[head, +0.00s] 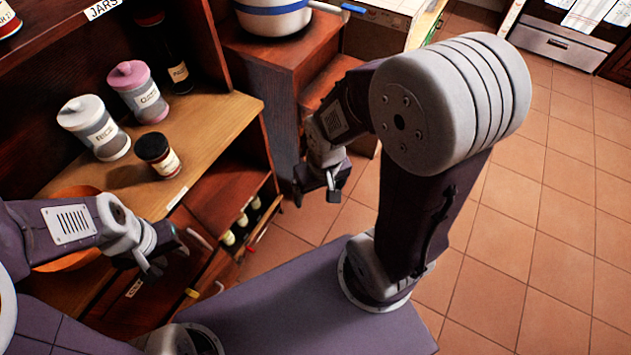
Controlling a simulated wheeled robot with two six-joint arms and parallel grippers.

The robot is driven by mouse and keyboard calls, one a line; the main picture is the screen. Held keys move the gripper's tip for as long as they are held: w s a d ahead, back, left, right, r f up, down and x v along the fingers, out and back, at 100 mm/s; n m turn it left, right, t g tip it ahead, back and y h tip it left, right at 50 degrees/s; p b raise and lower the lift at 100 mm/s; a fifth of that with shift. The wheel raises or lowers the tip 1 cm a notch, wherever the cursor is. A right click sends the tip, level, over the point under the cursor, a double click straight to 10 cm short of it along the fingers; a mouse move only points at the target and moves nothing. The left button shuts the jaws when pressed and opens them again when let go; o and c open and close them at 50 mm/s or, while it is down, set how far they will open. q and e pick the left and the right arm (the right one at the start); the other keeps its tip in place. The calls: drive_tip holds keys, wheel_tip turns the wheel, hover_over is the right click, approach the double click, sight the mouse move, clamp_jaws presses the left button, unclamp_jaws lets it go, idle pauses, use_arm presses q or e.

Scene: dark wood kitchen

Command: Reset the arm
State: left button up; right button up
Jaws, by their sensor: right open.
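My left arm comes in from the left, and its gripper (172,258) is low in front of the wooden shelf unit. Its fingertips are hard to make out against the dark shelf, and I see nothing clearly held. My right arm stands folded in the middle of the view. Its gripper (317,192) points down beside the shelf unit's right end, over the tiled floor. Its two fingers are apart with nothing between them.
The shelf board (212,122) carries a white jar (95,128), a pink-lidded jar (138,92), a small dark-lidded jar (157,154) and a dark bottle (170,60). An orange bowl (70,262) is partly behind my left arm. A white pot (273,18) stands at the back. Tiled floor (560,200) on the right is clear.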

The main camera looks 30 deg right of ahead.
wheel_tip(320, 180, up, 12)
drive_tip(key=p, duration=1.2)
drive_tip(key=shift+r, duration=0.15)
